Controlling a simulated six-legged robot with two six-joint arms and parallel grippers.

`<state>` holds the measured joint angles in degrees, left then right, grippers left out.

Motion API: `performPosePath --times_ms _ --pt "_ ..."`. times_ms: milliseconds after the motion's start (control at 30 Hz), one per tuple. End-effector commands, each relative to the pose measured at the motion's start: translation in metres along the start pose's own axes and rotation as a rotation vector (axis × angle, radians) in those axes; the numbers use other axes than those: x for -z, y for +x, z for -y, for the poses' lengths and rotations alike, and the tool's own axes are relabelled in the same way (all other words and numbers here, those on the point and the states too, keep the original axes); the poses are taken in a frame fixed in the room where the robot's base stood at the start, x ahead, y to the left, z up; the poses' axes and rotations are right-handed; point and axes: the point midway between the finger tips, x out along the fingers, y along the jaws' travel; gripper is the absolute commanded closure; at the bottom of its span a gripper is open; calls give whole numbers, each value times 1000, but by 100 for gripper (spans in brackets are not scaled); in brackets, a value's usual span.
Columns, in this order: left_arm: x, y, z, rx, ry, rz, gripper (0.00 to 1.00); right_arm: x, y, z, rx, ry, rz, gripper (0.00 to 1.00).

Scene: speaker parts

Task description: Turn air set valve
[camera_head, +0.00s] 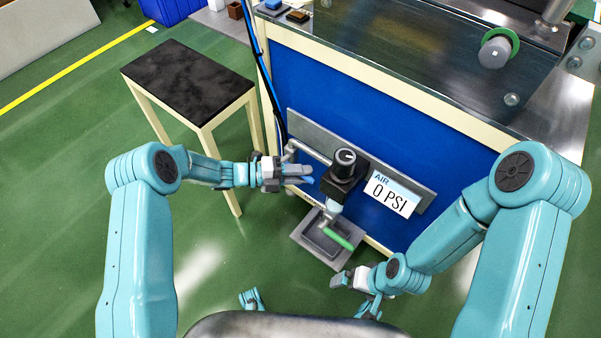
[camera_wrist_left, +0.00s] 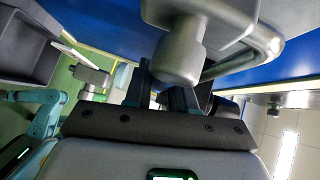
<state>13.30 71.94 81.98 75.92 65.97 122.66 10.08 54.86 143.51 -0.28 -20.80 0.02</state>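The air set valve has a black round knob (camera_head: 345,157) on a black body, mounted on a grey plate on the blue cabinet front. A green handle (camera_head: 338,237) hangs below it. A sign (camera_head: 391,195) beside it reads "AIR 0 PSI". My left gripper (camera_head: 300,174) is left of the knob, apart from it. In the left wrist view its dark fingers (camera_wrist_left: 165,95) stand apart with a gap between them, and a grey cylindrical fitting (camera_wrist_left: 180,58) shows close in front, partly covering them. My right gripper (camera_head: 340,280) is low, below the green handle; its finger gap is unclear.
A black-topped table (camera_head: 187,78) stands at the left. A grey tray-like part (camera_head: 320,240) is behind the green handle. Black and blue hoses (camera_head: 268,95) run down the cabinet's left edge. The green floor (camera_head: 60,200) at the left is clear.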

Motion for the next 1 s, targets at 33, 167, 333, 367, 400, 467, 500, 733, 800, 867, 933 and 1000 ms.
performPosePath --times_ms 33,167,333,367,400,467,500,733,800,867,933,1000 --pt "0 0 0 0 0 0 100 0 0 0 0 0 0 0" --pt "0 0 0 21 -20 -4 100 0 3 -1 0 0 0 0" --pt "-1 -3 10 179 -175 -48 100 0 19 -7 0 0 0 0" --pt "-1 -4 13 210 -206 -58 100 0 21 -8 0 0 0 0" --pt "-1 -5 17 248 -245 -68 100 0 24 -9 0 0 0 0" --pt "-2 -7 22 297 -295 -82 100 0 26 -10 0 0 0 0" --pt "-2 -8 25 319 -318 -89 100 0 27 -10 0 0 0 0" --pt "-2 -10 30 347 -346 -97 100 0 26 -10 0 0 0 0" --pt "-2 -10 30 346 -346 -96 100 0 26 -10 0 0 0 0" --pt "-2 -10 30 345 -345 -96 69 0 26 -10 0 0 0 0" --pt "-2 -10 30 345 -344 -95 55 1 26 -10 0 0 0 0" --pt "-2 -10 30 346 -343 -95 55 1 26 -10 0 0 0 0"
